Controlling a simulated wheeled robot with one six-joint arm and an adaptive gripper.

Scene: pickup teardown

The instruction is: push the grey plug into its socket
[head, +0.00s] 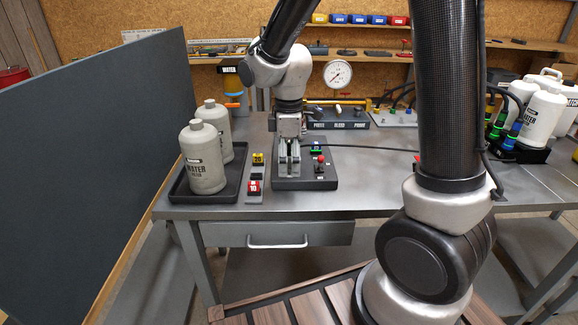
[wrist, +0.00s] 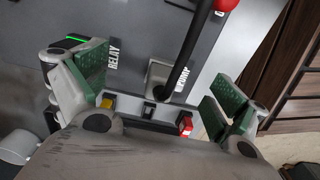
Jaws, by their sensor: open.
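I cannot make out the grey plug or its socket for certain in either view. My gripper (wrist: 160,92) is open over a dark panel (wrist: 135,25), its two green-padded fingers wide apart. No object shows held between them. In the head view my gripper (head: 289,172) points down at the left part of the same panel (head: 300,184) and hides some of it. The panel carries a lit green relay (head: 316,149) and a red-knobbed lever (head: 320,162). In the wrist view the lever's grey base (wrist: 158,74) lies between the fingers, beside a PUMP label.
A black cable (head: 365,147) runs right across the bench. Left of the panel are yellow (head: 257,159) and red (head: 253,187) blocks, then grey bottles (head: 204,160) in a black tray (head: 210,197). A dark partition (head: 95,150) stands left. Bench space right of the panel is mostly clear.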

